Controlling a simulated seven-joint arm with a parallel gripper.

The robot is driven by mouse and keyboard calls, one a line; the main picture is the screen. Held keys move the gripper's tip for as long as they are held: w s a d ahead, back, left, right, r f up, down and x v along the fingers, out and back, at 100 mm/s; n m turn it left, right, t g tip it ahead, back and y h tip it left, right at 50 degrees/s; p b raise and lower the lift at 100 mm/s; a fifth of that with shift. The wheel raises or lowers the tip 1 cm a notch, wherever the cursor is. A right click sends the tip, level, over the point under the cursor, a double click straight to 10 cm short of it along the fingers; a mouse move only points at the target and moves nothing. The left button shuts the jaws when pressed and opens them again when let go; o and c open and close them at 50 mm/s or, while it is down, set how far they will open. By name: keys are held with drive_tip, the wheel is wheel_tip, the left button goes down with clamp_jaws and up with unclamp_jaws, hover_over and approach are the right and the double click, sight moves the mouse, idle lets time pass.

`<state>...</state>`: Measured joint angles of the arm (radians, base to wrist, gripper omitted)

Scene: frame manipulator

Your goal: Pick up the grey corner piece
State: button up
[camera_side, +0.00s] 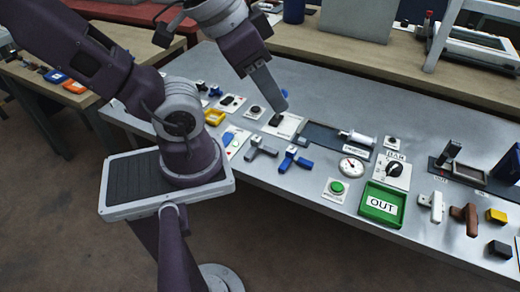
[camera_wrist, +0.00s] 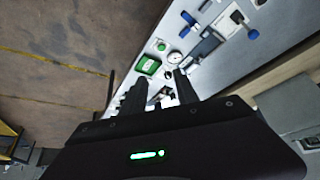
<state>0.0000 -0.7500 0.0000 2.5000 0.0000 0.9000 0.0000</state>
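The grey corner piece (camera_side: 261,147) lies on the grey bench in the side view, left of a similar blue piece (camera_side: 295,158). My gripper (camera_side: 279,115) points down over the bench, behind and slightly right of the grey piece, and apart from it. In the wrist view my gripper (camera_wrist: 157,92) shows two dark fingers spread apart, with nothing visible held between them. The blue piece shows near the top of the wrist view (camera_wrist: 186,24). I cannot clearly make out the grey piece there.
A green OUT tray (camera_side: 383,203), a round gauge (camera_side: 351,168) and a green button (camera_side: 337,188) stand to the right. A dark tray with a pale cylinder (camera_side: 357,138) lies right of my gripper. Several small parts and switches line the bench; its front strip is clear.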

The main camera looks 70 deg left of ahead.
drive_tip(key=shift+o, duration=0.2)
drive_tip(key=shift+o, duration=1.2)
